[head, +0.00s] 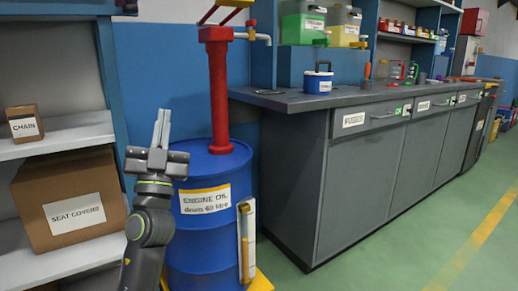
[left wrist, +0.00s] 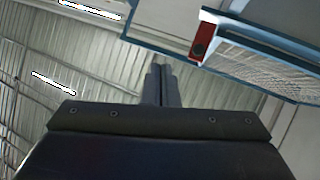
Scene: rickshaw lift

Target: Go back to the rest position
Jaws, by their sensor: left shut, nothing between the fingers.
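My left gripper (head: 162,128) stands upright in the head view, its fingers together and pointing up. It is shut and empty. It shows in front of the left edge of the blue engine oil drum (head: 207,243). In the left wrist view the shut fingers (left wrist: 161,76) point toward the ceiling, with nothing between them. My right gripper is in neither view.
A red pump (head: 219,92) rises from the drum. A shelf at left holds a chain box (head: 24,124) and a seat covers box (head: 70,199). A grey workbench (head: 372,158) runs along the right. The green floor (head: 400,245) before it is clear.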

